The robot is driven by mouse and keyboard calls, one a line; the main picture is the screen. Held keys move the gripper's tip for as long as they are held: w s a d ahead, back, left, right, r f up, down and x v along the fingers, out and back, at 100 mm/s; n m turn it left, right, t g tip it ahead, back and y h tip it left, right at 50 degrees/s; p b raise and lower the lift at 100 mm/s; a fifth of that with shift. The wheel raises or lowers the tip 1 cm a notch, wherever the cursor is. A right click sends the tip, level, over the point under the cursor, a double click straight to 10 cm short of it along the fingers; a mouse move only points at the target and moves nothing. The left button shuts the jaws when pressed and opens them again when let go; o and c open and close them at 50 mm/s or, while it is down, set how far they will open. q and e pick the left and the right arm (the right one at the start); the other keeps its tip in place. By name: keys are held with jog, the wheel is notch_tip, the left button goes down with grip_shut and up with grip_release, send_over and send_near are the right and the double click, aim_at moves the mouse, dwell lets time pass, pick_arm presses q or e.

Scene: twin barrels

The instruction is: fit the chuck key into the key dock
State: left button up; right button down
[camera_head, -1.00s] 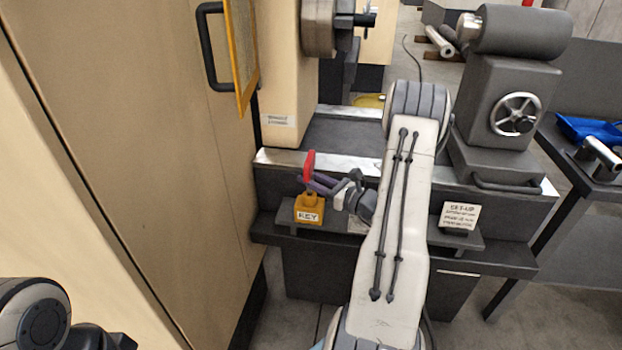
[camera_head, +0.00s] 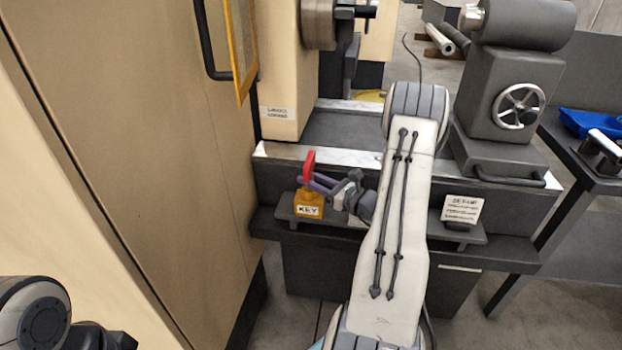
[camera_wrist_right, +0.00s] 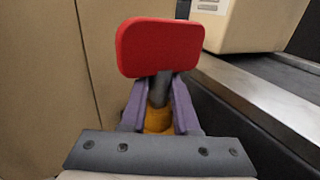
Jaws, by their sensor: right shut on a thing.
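The chuck key (camera_head: 308,168) has a red handle and stands roughly upright at the yellow key dock (camera_head: 309,205), which is labelled KEY. In the right wrist view the red handle (camera_wrist_right: 160,46) is above a grey shank, with the yellow dock (camera_wrist_right: 158,119) below and behind it. My right gripper (camera_head: 313,186) is shut on the key's shank, its purple fingers (camera_wrist_right: 159,105) on either side, just above the dock. How deep the key sits in the dock is hidden by the fingers. My left gripper is not clearly in view; only part of my left arm shows at the lower left.
The dock stands on a dark shelf (camera_head: 400,236) in front of the lathe. A set-up card (camera_head: 461,211) stands on the shelf's right. The tan cabinet wall (camera_head: 170,150) is close on the left. A blue tray (camera_head: 590,122) is on the right bench.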

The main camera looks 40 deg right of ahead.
jog(key=shift+f, duration=0.25)
jog(key=c, duration=0.6)
grip_release()
jog(key=shift+s, duration=0.1)
jog(key=v, duration=1)
jog(key=shift+s+d, duration=0.1)
jog(key=shift+d, duration=0.05)
